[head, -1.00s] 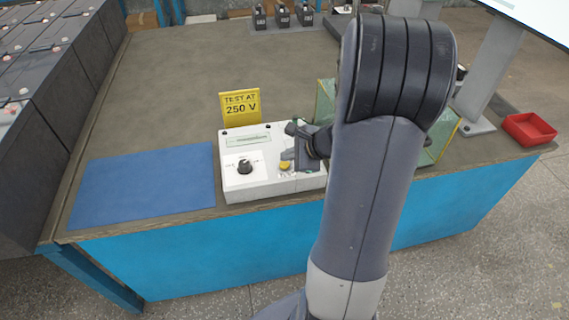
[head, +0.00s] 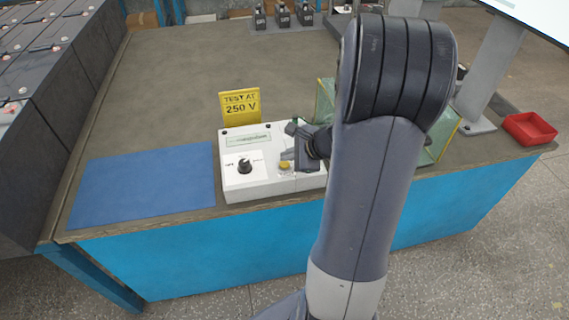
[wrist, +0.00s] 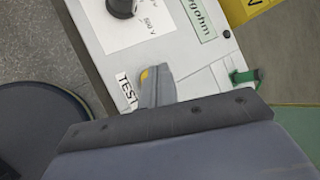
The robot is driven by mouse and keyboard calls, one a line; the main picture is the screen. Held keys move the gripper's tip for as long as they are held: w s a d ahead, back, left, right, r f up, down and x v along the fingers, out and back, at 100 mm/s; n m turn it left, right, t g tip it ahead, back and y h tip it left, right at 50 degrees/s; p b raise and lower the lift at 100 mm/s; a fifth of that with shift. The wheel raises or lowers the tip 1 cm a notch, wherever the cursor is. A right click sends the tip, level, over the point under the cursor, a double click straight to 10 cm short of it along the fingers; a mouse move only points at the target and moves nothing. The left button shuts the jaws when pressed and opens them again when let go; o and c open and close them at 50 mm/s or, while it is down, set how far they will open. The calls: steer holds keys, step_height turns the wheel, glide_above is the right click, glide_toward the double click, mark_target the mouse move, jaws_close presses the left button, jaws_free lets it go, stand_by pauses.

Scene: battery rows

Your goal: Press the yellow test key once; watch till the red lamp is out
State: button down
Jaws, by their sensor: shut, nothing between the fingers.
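A white tester box (head: 235,185) stands at the front of the bench, with a black knob (head: 244,167) and a strip window (head: 248,139) on top. The yellow test key (head: 285,165) is on its right part. In the wrist view a sliver of the key (wrist: 144,74) shows at the fingertips, beside the TEST label (wrist: 126,93). My gripper (head: 287,156) is shut and empty, right at the key. It also shows in the wrist view (wrist: 154,82). I cannot tell whether the fingers touch the key. No red lamp is visible; my gripper and arm hide part of the box.
A yellow "TEST AT 250 V" sign (head: 240,106) stands behind the box. A blue mat (head: 142,187) lies left. A clear-walled case (head: 325,100) is partly behind my arm. A red tray (head: 529,129) sits at right. Dark battery blocks (head: 60,80) stand far left.

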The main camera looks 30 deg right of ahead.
mark_target(288, 165)
steer(key=shift+f+b, duration=0.3)
steer(key=shift+f+b, duration=0.4)
stand_by(0.6)
steer(key=shift+r, duration=0.1)
steer(key=shift+r+p, duration=0.65)
steer(key=shift+r, duration=0.1)
steer(key=shift+r+p, duration=2)
steer(key=shift+r, duration=0.45)
steer(key=shift+r, duration=0.1)
